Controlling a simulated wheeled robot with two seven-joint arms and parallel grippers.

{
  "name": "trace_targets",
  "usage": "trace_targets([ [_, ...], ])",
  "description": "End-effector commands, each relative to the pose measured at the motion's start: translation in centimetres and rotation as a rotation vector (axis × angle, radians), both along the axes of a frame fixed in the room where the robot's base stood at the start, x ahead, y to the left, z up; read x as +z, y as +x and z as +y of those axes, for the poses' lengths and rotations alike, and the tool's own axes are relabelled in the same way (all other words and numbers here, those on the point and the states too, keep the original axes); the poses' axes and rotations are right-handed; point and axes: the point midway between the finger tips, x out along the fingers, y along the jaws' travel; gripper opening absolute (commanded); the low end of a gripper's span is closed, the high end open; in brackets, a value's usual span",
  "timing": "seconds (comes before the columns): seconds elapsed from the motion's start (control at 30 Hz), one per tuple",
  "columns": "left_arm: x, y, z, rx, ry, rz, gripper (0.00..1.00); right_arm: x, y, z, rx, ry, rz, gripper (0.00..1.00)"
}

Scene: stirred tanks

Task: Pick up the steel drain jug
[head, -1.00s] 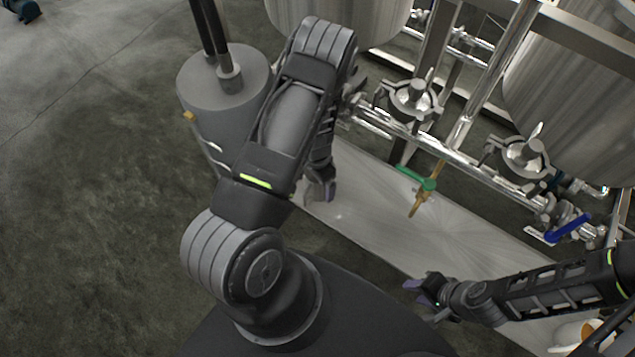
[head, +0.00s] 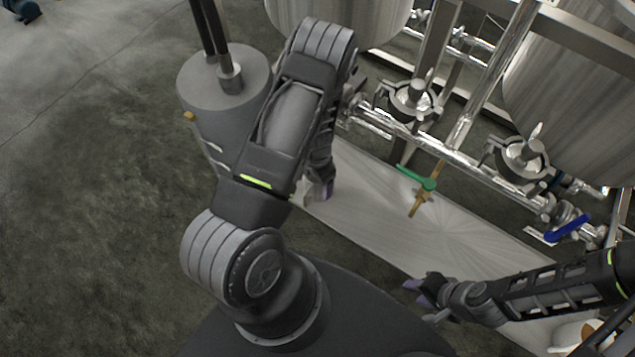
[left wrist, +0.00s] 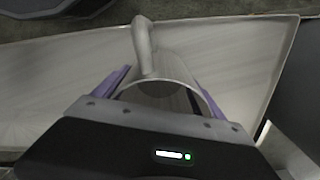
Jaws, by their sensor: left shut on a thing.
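The steel drain jug (left wrist: 180,72) shows in the left wrist view as an open-topped metal cylinder with a bent tube-like part (left wrist: 143,45) rising at its far side. My left gripper (left wrist: 160,88) has one purple finger on each side of the jug and is shut on it. In the head view my left gripper (head: 320,188) is partly hidden under my left arm, and I cannot make out the jug clearly there. My right gripper (head: 417,292) is empty, with its purple-padded fingers apart, over the near edge of the steel tray.
A pale steel tray (head: 380,225) lies below the pipework. A green-handled valve (head: 418,180) with a brass outlet hangs over it. A blue-handled valve (head: 570,228) is at right. Steel tanks (head: 575,90) stand behind. A grey cylindrical vessel (head: 205,95) is left of my arm.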

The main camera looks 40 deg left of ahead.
Motion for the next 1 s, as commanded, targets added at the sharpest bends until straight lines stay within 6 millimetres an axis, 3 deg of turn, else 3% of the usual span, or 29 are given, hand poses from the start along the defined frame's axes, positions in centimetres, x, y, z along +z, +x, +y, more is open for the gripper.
trace_targets([
  [0.4,0.0,0.0,0.0,0.0,0.001,0.0,0.34,0.0,0.0,0.0,0.0,0.0,0.0,0.36],
  [0.73,0.7,0.1,0.0,-0.001,0.001,-0.001,0.34,0.1,0.0,0.0,0.0,0.0,0.0,0.36],
  [1.0,5.2,0.2,0.0,-0.002,0.001,-0.003,0.34,0.5,0.0,0.0,0.0,0.0,0.0,0.36],
])
